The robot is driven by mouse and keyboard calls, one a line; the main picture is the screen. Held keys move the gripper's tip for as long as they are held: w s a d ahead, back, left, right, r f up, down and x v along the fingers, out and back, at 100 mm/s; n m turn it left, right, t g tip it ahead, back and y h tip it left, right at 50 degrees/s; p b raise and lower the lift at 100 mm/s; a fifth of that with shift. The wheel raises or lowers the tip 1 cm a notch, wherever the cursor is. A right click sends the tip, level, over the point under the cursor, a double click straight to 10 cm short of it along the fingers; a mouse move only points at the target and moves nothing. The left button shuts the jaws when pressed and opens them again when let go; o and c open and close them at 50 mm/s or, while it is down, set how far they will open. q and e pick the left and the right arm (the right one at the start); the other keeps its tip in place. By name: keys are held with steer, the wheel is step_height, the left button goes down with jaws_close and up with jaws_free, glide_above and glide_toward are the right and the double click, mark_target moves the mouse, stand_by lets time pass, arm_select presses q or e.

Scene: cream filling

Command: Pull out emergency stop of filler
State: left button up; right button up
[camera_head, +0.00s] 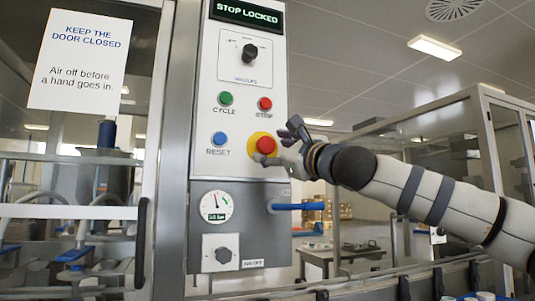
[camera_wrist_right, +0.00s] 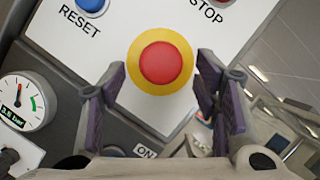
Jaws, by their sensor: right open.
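The emergency stop is a red mushroom button (camera_head: 266,145) on a yellow disc, low on the right of the white control panel (camera_head: 235,70). The display above it (camera_head: 247,15) reads STOP LOCKED. In the right wrist view the red button (camera_wrist_right: 160,63) is just ahead, a little above the line between my fingertips. My right gripper (camera_head: 279,142) reaches in from the right and overlaps the button's edge in the head view. Its fingers (camera_wrist_right: 160,80) are open to either side, with nothing between them; contact with the button cannot be told. My left gripper is not in view.
Beside the button are the blue RESET (camera_head: 219,138), green CYCLE (camera_head: 226,98) and red STOP (camera_head: 265,104) buttons. A pressure gauge (camera_head: 216,206) and a blue-handled valve (camera_head: 299,206) sit below. A glass door with a notice (camera_head: 80,60) stands left.

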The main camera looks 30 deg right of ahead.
steer(key=shift+w+r, duration=0.3)
steer(key=shift+w, duration=0.3)
steer(key=shift+w+r, duration=0.15)
steer(key=shift+w, duration=0.3)
jaws_close()
